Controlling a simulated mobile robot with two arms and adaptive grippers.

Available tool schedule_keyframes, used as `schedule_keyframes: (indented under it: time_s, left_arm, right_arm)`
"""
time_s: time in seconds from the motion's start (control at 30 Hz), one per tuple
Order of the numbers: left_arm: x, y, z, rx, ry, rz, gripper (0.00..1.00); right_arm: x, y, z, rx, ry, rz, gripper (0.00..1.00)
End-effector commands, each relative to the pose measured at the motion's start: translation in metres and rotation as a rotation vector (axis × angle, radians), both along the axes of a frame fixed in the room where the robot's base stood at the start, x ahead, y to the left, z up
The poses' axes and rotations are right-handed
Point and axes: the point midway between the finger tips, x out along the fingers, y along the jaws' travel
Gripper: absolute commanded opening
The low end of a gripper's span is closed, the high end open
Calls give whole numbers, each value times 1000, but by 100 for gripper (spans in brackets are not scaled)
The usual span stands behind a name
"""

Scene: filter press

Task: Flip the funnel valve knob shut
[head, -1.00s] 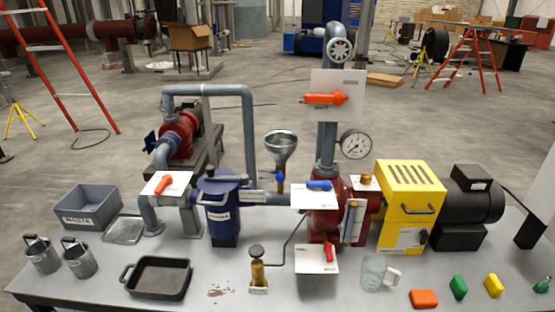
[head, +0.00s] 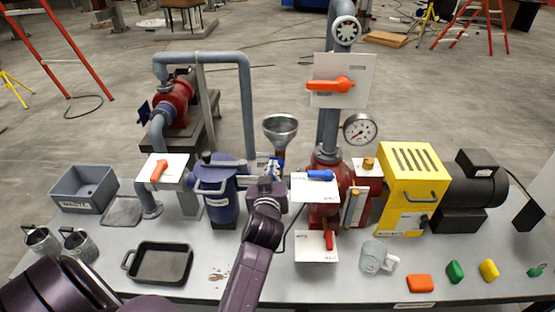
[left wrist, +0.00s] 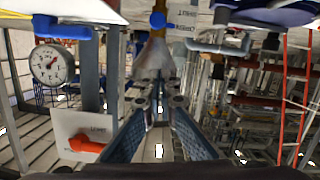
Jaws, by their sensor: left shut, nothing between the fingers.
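My left gripper (head: 272,166) is at the funnel's stem in the head view and partly hides the valve there. In the left wrist view its fingertips (left wrist: 162,102) are shut and empty, near the funnel. I cannot tell whether they touch anything. My right gripper is not in view.
A blue filter housing (head: 218,200) stands left of the gripper. A blue-handled valve with a white plate (head: 313,190) is close on its right. A pressure gauge (head: 360,130) and red pump parts (head: 324,214) are beyond. A black tray (head: 160,265) lies at front left.

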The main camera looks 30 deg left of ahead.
Motion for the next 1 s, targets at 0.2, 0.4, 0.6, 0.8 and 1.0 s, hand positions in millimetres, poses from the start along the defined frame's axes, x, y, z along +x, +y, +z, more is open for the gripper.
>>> schedule_keyframes:
  time_s: [0.2, 0.4, 0.6, 0.8, 1.0]
  left_arm:
    - [4, 2, 0, 1, 0, -1, 0]
    - [25, 14, -4, 3, 1, -1, 0]
    - [55, 30, -10, 2, 2, -3, 0]
    - [81, 45, -17, 2, 2, -2, 0]
    - [89, 44, -45, -3, 6, -2, 0]
  right_arm:
    - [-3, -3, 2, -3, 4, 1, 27]
    - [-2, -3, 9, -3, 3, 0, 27]
    - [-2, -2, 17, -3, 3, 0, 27]
    - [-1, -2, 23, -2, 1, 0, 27]
    - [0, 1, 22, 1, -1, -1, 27]
